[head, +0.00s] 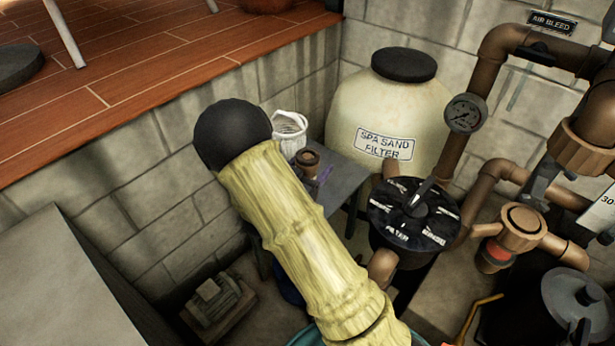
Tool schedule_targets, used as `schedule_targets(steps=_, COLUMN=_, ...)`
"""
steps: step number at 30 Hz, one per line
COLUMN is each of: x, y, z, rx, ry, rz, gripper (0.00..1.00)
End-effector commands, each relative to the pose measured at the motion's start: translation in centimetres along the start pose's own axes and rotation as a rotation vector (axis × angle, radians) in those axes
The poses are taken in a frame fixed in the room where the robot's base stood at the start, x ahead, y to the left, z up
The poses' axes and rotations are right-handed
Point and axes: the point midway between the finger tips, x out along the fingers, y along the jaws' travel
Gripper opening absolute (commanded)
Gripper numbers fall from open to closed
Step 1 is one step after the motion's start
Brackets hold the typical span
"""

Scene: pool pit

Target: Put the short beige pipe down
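No thing in the head view is clearly the short beige pipe. A short brown pipe piece with a wider rim (308,161) shows at the small grey table (346,181), partly hidden; I cannot tell if it is the task's pipe. My gripper is not in view. A large pale ribbed form with a black rounded end, which looks like my own arm, crosses the middle and hides part of the table and the floor behind it.
A white basket (290,132) is beside the brown piece. Brown pipework (520,222) crowds the right. A grey box (65,285) is at left; a small block (215,305) lies on the floor.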

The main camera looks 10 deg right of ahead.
Motion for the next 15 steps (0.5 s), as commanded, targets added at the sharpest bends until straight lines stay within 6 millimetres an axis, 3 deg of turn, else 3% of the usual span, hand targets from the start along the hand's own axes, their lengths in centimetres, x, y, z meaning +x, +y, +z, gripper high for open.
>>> schedule_targets(steps=5, x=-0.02, y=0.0, z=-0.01, rx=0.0, ry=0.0, rz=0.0, gripper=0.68)
schedule_targets(steps=13, x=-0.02, y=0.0, z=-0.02, rx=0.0, ry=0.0, rz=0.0, gripper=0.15)
schedule_targets(steps=15, x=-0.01, y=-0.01, z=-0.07, rx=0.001, ry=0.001, rz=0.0, gripper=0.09)
